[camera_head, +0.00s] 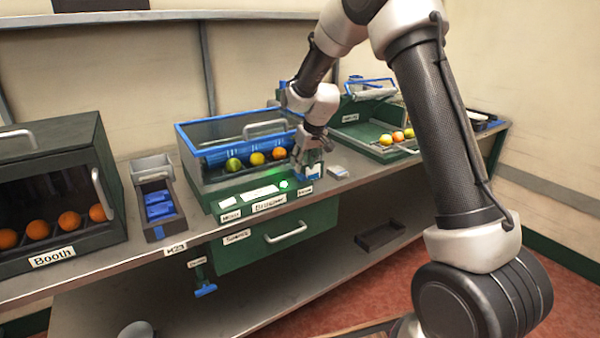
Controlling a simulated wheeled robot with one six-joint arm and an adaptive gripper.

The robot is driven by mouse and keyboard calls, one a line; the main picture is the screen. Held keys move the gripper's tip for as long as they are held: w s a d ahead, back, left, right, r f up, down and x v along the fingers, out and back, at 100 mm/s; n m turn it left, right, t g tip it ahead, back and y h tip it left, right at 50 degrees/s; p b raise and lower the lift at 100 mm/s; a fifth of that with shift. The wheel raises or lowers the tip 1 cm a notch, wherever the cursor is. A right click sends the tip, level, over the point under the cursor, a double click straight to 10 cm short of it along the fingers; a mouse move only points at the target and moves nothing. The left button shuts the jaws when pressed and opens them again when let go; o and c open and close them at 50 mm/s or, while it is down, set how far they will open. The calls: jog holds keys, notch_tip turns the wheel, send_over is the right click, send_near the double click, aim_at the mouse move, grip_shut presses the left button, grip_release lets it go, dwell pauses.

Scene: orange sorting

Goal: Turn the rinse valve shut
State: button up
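My gripper (309,168) is at the right front corner of the blue-railed washing unit (195,165), low over the bench. A small blue part (308,173) shows right at its fingertips; I cannot tell whether the fingers grip it or whether it is the rinse valve. A small label (305,191) sits just below it, its text too small to read surely. Another blue handle (205,290) hangs under the bench front, below a small label, far from my gripper. The finger opening is too small to make out.
A green light (283,184) glows on the unit's front panel. Several fruits lie in the unit. A dark booth (60,230) with oranges and a bin (158,200) of blue pieces stand left. A green tray (350,135) with fruit is right. A drawer (275,238) hangs below.

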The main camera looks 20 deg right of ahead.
aim_at(299, 177)
jog(key=x, duration=0.5)
jog(key=shift+f, duration=0.1)
jog(key=shift+c, duration=0.4)
grip_shut()
